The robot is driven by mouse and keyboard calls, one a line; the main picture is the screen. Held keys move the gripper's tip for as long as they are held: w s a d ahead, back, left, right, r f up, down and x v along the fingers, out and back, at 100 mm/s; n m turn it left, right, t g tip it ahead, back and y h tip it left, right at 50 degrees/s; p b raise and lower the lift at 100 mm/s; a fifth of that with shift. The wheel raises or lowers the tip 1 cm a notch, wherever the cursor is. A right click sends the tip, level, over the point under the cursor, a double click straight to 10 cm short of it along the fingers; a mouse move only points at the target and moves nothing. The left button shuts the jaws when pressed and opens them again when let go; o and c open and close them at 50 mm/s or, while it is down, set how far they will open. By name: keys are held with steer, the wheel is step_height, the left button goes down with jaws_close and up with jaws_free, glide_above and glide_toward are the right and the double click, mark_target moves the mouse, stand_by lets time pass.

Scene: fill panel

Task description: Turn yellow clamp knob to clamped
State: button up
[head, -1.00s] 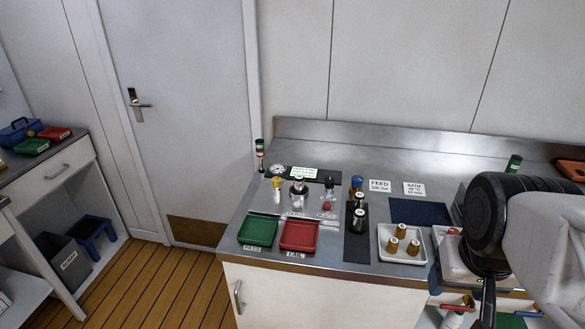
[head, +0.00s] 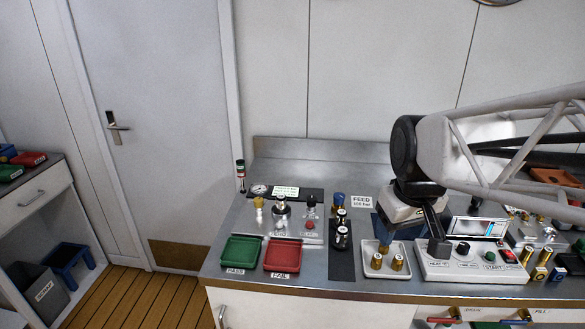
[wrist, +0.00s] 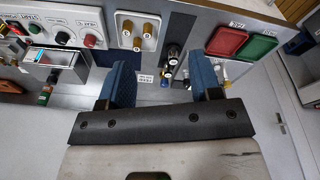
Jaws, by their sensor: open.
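The yellow clamp knob (head: 259,203) sits on a white post at the left end of a small fixture on the steel bench, behind the green tray. Its clamp position is too small to read. My gripper (head: 385,231) hangs over the bench to the right of the knob, behind the white tray of brass parts, well apart from the knob. In the wrist view my gripper (wrist: 160,70) shows two blue fingers spread apart with nothing between them. The fixture is partly hidden behind the right finger there.
A green tray (head: 239,264) and a red tray (head: 268,267) lie in front of the fixture. A dark strip with black-and-silver parts (head: 341,237) and the white tray (head: 372,273) stand between fixture and gripper. A control box (head: 470,270) is at right.

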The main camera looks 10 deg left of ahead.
steer(key=w+a+n, duration=0.3)
steer(key=w+a, duration=0.3)
steer(key=w, duration=0.3)
steer(key=n+g, duration=0.2)
steer(key=n, duration=0.9)
glide_above(258, 200)
steer(key=d, duration=0.1)
step_height(258, 200, down, 10)
steer(key=shift+f, duration=0.2)
steer(key=shift+w+a+f, duration=0.15)
steer(key=shift+a+f, duration=0.15)
steer(key=shift+a, duration=0.2)
steer(key=shift+f, duration=3.9)
